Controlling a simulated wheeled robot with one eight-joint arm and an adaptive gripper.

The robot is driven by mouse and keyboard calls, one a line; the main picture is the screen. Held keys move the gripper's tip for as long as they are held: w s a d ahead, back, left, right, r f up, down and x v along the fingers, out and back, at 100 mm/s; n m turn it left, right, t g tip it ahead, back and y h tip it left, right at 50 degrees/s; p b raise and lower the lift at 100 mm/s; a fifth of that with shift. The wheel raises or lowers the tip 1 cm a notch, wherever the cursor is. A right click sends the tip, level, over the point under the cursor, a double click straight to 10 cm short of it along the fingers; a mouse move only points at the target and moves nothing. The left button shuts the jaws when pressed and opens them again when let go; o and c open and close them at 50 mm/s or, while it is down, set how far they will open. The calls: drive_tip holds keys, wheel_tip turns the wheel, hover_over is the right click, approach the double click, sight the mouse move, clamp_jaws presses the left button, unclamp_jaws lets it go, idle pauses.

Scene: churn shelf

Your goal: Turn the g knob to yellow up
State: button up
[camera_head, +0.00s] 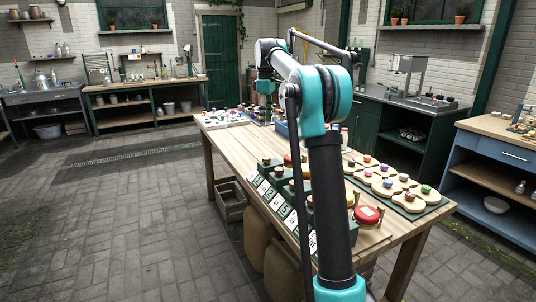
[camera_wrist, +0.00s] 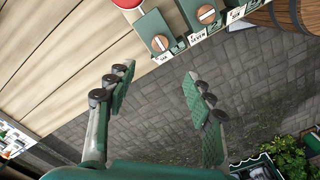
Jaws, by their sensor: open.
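Round wooden knobs stand on a row of green blocks along the table's left edge in the head view, one knob (camera_head: 266,161) at the far end. In the wrist view one knob (camera_wrist: 160,43) with a pale line across it sits on a green block (camera_wrist: 151,27), and a second knob (camera_wrist: 207,14) is right of it. White label cards (camera_wrist: 197,37) are on the blocks' edges; I cannot tell which knob is g, and no yellow mark can be made out. My gripper (camera_wrist: 160,96) is open and empty, its fingers apart over the paved floor beside the table edge, away from the knobs.
The wooden table (camera_head: 228,146) carries a tray of coloured knobs (camera_head: 400,190) and a red button (camera_head: 367,214). A barrel (camera_wrist: 294,14) and plants (camera_wrist: 290,160) show in the wrist view. Paved floor (camera_head: 130,210) left of the table is clear. My arm hides part of the table.

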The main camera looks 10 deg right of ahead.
sight(266, 157)
wheel_tip(266, 157, down, 16)
drive_tip(key=shift+f, duration=0.2)
idle(0.4)
drive_tip(key=c, duration=1.2)
drive_tip(key=shift+o, duration=0.2)
